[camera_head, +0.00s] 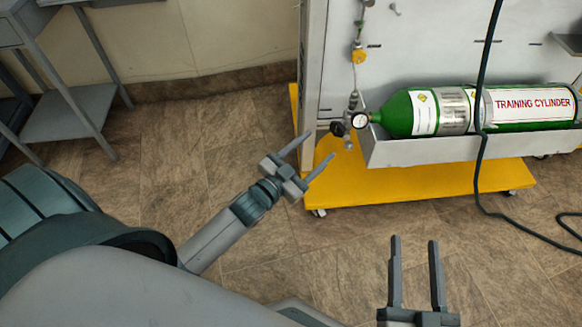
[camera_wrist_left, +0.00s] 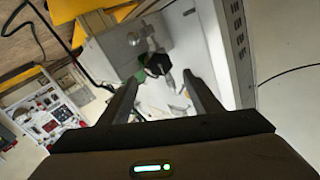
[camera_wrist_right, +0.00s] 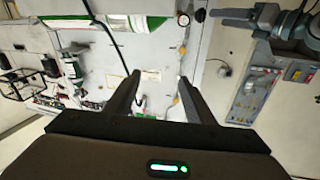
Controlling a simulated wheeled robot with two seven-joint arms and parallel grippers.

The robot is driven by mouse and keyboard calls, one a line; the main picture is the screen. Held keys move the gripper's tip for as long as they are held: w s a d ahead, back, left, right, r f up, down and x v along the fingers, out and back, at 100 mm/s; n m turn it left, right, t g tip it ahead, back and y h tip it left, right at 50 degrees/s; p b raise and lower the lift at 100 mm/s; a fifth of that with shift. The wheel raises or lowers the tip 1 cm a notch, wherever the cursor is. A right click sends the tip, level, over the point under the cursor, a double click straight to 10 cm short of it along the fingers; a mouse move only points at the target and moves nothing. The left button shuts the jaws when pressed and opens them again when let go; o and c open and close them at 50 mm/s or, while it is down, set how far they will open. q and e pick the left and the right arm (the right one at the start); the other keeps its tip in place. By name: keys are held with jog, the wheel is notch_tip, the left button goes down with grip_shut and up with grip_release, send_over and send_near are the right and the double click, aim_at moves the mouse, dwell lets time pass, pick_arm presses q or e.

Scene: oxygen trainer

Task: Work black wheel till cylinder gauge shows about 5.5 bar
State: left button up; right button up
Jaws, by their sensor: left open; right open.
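The black wheel (camera_head: 338,130) sits at the left of the valve on the green training cylinder (camera_head: 400,113), which lies in a tray on the trolley. The cylinder gauge (camera_head: 360,120) is a small white dial just right of the wheel; its reading is too small to tell. My left gripper (camera_head: 319,151) is open and empty, short of the wheel and slightly below it. In the left wrist view the black wheel (camera_wrist_left: 158,64) shows between and beyond the fingertips, apart from them. My right gripper (camera_head: 415,238) is open and empty, low in front of the trolley. The right wrist view also shows the gauge (camera_wrist_right: 183,19).
A yellow trolley base (camera_head: 420,184) on casters stands under the tray (camera_head: 420,151). A black hose (camera_head: 482,150) hangs across the cylinder to the floor. A yellow fitting (camera_head: 358,56) is above the valve. A grey table (camera_head: 65,118) stands at left. Floor between is clear.

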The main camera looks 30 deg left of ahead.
pick_arm(q)
jog(key=v, duration=0.9)
jog(key=shift+p, duration=0.4)
pick_arm(e)
jog(key=f, duration=0.1)
jog(key=f+g, duration=0.2)
jog(key=shift+w+d+f+h, duration=0.1)
jog(key=shift+d+f+h, duration=0.1)
jog(key=shift+d+h, duration=0.15)
dwell(0.4)
